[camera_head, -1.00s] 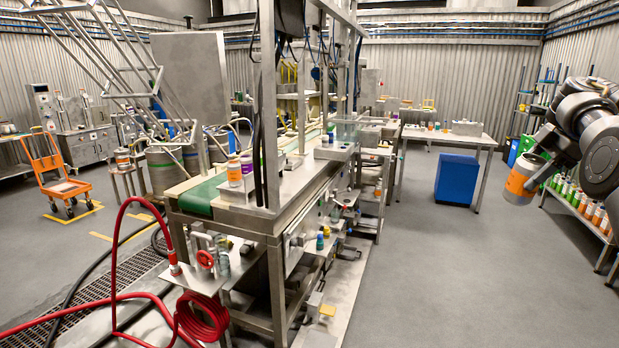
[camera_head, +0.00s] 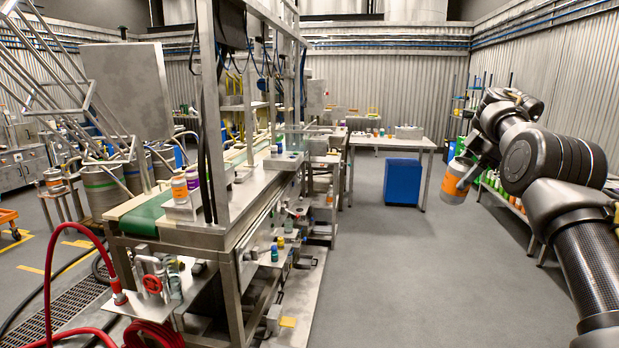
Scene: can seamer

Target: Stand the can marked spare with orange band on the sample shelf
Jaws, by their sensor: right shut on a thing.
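A white can with an orange band (camera_head: 454,190) is held upright or slightly tilted in the air at the right in the head view. My right gripper (camera_head: 464,178) is shut on it from its right side, and the arm partly hides the fingers. Any marking on the can is too small to read. I cannot tell for certain which surface is the sample shelf. My left gripper is not in view.
A low rack (camera_head: 509,200) with several bottles stands behind my right arm. A blue box (camera_head: 402,182) stands by a back table (camera_head: 432,145). A steel machine line (camera_head: 205,238) fills the middle left, with a red hose (camera_head: 50,236) at its near end. Grey floor between is clear.

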